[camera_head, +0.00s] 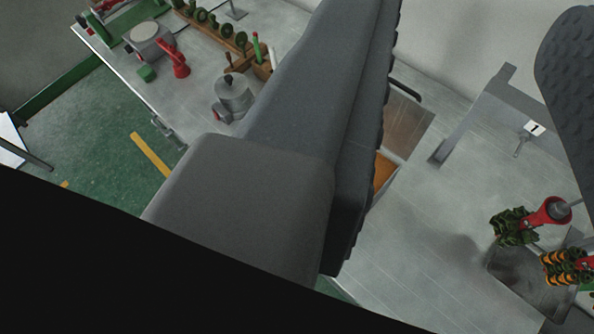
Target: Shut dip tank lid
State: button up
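My gripper (465,75) spans the upper part of the view. One large grey finger crosses the middle and the other, with a dotted pad, shows at the top right. Behind the middle finger is what looks like the dip tank, with an orange patch (384,172) showing. A brownish metal panel, apparently its lid (408,122), has a dark handle (405,90) at its upper edge. It appears raised above the orange patch. The finger hides much of the tank, and I see no contact with the lid.
A metal bench bears a grey stand (478,110) near a "1" label (534,128). The left bench holds a metal pot (234,96), red tool (176,62) and wooden rack (215,30). Green floor shows left.

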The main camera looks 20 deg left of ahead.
aim_at(406, 121)
jog(key=u, duration=0.4)
jog(key=k, duration=0.8)
jog(key=z, duration=0.3)
jog(key=i, duration=0.5)
jog(key=k, duration=0.5)
jog(key=u, duration=0.5)
jog(key=i, duration=1.3)
jog(key=z, duration=0.35)
